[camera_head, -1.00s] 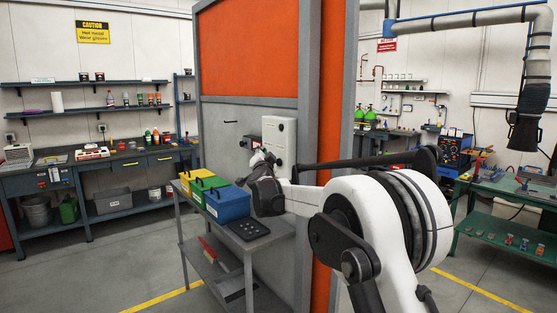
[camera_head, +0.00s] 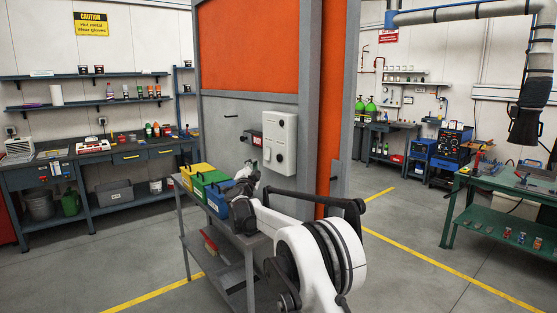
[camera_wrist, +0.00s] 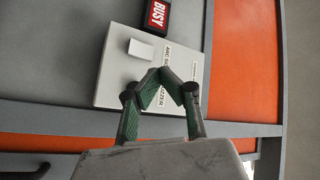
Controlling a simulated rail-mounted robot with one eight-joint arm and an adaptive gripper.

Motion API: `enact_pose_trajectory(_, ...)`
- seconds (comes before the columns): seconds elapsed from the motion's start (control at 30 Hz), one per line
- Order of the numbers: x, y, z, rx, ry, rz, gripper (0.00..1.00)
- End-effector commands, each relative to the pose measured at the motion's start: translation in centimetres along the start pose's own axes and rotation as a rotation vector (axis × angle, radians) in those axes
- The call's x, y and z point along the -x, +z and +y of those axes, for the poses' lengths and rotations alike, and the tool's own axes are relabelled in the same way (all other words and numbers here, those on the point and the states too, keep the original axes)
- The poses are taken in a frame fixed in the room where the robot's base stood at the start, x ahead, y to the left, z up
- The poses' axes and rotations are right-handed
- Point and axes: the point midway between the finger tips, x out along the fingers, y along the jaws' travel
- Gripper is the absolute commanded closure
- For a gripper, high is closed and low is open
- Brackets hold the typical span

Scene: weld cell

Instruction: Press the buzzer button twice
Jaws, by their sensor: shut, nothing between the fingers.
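A pale grey control box (camera_head: 279,143) is mounted on the grey booth wall, with small round knobs on its front. The box also shows in the wrist view (camera_wrist: 115,82), tilted, with a white square part and printed labels, one ending in "ZZER". My gripper (camera_head: 248,166) is just left of and below the box in the head view. In the wrist view my gripper (camera_wrist: 160,76) has its green-padded fingers drawn together at the tips, empty, in front of the box. The fingers cover part of the panel. I cannot make out the buzzer button or tell whether the fingertips touch.
A lit red BUSY sign (camera_wrist: 157,15) adjoins the box. Below stands a grey cart (camera_head: 232,250) with yellow (camera_head: 197,172), green (camera_head: 206,183) and blue (camera_head: 217,200) bins, close to my arm. A green workbench (camera_head: 500,205) stands right. The floor between is clear.

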Motion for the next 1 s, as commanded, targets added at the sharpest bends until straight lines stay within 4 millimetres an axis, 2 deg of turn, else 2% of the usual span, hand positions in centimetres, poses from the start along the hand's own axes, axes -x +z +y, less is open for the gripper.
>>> enact_pose_trajectory(0.6,-4.7,-3.5,3.4,0.0,0.001,0.001,1.0)
enact_pose_trajectory(1.0,-6.0,-4.5,4.4,0.0,0.0,0.0,1.0)
